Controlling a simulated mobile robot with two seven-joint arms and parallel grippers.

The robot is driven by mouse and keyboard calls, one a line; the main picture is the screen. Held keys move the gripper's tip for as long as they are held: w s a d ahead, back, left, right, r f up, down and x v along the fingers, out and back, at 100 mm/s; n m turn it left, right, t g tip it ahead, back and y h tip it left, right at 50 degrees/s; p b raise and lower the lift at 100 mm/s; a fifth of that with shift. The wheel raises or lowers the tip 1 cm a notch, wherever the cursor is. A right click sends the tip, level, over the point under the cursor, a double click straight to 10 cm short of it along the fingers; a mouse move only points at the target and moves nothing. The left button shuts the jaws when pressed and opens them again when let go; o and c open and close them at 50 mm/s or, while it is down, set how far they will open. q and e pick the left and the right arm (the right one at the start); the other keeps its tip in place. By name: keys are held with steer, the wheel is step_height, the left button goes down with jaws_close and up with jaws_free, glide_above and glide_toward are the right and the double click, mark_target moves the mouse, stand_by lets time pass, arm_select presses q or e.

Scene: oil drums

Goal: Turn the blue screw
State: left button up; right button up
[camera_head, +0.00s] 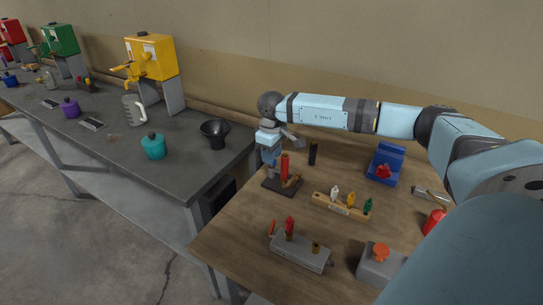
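My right gripper (268,158) points down at the back left of the wooden table, over a small dark stand (282,187). A bluish-grey part shows at its lower end; I cannot tell whether this is a finger or a blue screw. The gripper's opening is too small to judge. A red upright piece (285,166) stands on the stand just right of the gripper, with a brown piece beside it. I cannot clearly make out a blue screw. My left gripper is not in view.
A wooden rack (343,208) holds white, yellow and green pieces. A grey block (300,252) carries red pieces in front. A black cylinder (312,154) and a blue box (385,165) stand behind. A dark counter (190,165) with a black funnel (215,134) adjoins at left.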

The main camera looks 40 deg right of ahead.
steer(key=shift+f, duration=0.6)
jaws_close()
steer(key=shift+m, duration=0.4)
